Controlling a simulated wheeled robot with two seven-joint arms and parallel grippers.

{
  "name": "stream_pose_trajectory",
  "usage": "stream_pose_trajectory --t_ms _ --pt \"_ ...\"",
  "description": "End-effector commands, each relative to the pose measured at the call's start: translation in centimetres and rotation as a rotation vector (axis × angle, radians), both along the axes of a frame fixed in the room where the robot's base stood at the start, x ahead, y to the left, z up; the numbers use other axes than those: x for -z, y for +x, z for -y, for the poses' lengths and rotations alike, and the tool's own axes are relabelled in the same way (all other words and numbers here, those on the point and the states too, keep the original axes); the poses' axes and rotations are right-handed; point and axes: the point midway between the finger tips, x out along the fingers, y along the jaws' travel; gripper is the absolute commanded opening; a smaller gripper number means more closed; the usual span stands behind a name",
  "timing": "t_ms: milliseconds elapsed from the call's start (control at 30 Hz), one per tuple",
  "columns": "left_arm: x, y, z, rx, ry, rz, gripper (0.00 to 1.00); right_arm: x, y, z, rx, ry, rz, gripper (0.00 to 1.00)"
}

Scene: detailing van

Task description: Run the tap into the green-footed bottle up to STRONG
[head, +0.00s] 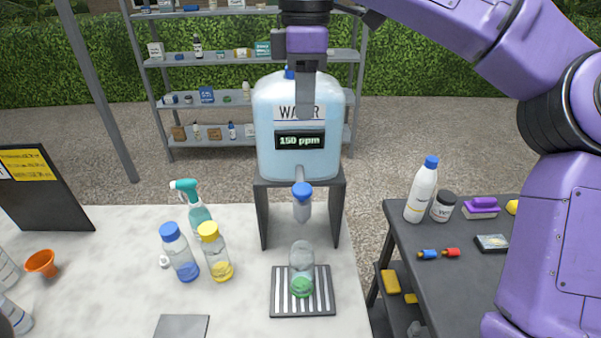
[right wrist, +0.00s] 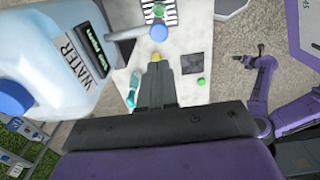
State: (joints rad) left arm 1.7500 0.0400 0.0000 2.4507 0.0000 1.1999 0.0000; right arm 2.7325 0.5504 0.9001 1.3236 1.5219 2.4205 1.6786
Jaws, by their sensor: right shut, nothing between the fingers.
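The green-footed bottle (head: 302,262) stands upright on the slatted drip tray (head: 275,302), below the blue-topped tap (head: 302,205). It is clear; no STRONG mark or fill level is readable. No stream shows between tap and bottle. The WATER tank (head: 265,150) sits above on a dark stand, its display (head: 300,141) reading 150 ppm. My right gripper (head: 303,112) is shut and empty, pointing down in front of the tank, above the tap. In the right wrist view its fingers (right wrist: 157,72) are together. My left arm shows there, its small dark gripper (right wrist: 248,55) unclear.
Left of the tray stand a blue-capped bottle (head: 180,255), a yellow-capped bottle (head: 214,255) and a teal spray bottle (head: 196,212). An orange funnel (head: 41,262) lies farther left. A dark side table (head: 440,290) with a white bottle (head: 421,192) stands right.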

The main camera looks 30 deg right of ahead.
Motion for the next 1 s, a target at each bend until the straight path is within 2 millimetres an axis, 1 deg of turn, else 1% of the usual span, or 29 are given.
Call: stream_pose_trajectory --t_ms 133,233,400,600,700,833,1000 --pt "0.1 0.0 0.0 0.000 0.000 0.000 0.95 0.6 0.1 0.0 -0.002 -0.002 -0.002 0.00" --pt "0.2 0.0 0.0 0.000 0.000 0.000 0.95 1.9 0.1 0.1 -0.004 -0.003 -0.005 0.00" --pt "0.3 0.0 0.0 0.000 0.000 0.000 0.95 5.4 0.0 0.1 -0.005 -0.002 -0.005 0.00" --pt "-0.3 0.0 0.0 0.000 0.000 0.000 0.95 9.7 0.0 0.1 -0.005 -0.003 -0.006 0.00" --pt "-0.8 0.0 0.0 0.000 0.001 0.001 0.95 11.4 0.0 0.0 -0.004 -0.003 -0.006 0.00" --pt "-1.3 0.0 0.0 0.000 0.001 0.001 0.95 13.1 0.1 0.0 -0.003 -0.004 -0.004 0.00" --pt "-1.4 0.0 0.0 0.000 0.001 0.001 0.95 14.1 0.1 0.0 -0.002 -0.004 -0.002 0.00"
